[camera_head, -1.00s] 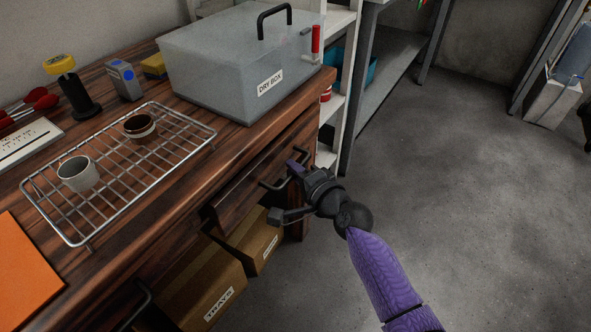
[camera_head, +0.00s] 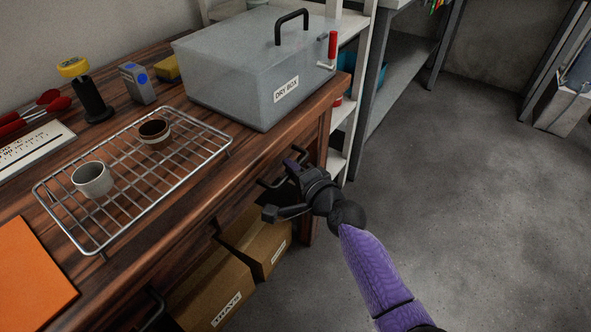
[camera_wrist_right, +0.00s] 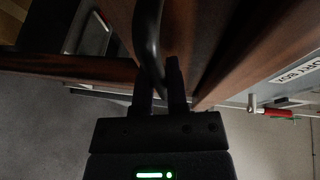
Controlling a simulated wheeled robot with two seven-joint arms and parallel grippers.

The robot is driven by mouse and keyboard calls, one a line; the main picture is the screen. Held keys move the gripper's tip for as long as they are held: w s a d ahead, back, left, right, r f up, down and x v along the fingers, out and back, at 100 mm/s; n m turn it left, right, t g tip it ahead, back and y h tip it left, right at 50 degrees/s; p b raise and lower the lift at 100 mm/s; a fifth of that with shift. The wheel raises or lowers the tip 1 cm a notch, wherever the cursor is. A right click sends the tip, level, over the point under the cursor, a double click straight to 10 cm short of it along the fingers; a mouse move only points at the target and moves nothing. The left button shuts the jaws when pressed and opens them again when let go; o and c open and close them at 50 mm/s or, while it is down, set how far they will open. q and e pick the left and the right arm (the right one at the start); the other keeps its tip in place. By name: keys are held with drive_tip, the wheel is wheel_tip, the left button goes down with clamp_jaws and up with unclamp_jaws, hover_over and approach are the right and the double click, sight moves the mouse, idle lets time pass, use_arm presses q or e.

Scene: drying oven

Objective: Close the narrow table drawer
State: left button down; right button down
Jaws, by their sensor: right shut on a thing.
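The narrow drawer (camera_head: 238,200) is in the front of the dark wooden table, below its top edge. Its black bar handle (camera_head: 268,182) shows beside my right gripper (camera_head: 289,168) in the head view. In the right wrist view, the curved handle (camera_wrist_right: 148,35) runs between the fingers of my right gripper (camera_wrist_right: 161,85), which is shut on it. The gripper and wrist hide part of the drawer front. I cannot tell whether the drawer is fully flush with the table. My left gripper is not in view.
A dry box (camera_head: 260,75) stands near the table's right end. A wire rack (camera_head: 185,172) holds two cups. Cardboard boxes (camera_head: 210,290) sit under the table. White shelving (camera_head: 342,125) stands just beyond the table end. The floor at right is clear.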

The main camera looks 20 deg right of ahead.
drive_tip(key=c, duration=0.7)
unclamp_jaws()
drive_tip(key=shift+a, duration=0.15)
drive_tip(key=shift+c, duration=0.2)
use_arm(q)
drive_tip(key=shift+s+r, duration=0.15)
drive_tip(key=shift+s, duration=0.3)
use_arm(e)
drive_tip(key=shift+o, duration=0.4)
drive_tip(key=shift+r, duration=0.1)
use_arm(q)
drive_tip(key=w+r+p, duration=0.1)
drive_tip(key=p, duration=0.1)
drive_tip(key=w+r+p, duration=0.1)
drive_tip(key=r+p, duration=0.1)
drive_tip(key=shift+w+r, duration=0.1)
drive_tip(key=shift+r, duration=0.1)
use_arm(e)
drive_tip(key=v, duration=0.9)
drive_tip(key=shift+s, duration=0.4)
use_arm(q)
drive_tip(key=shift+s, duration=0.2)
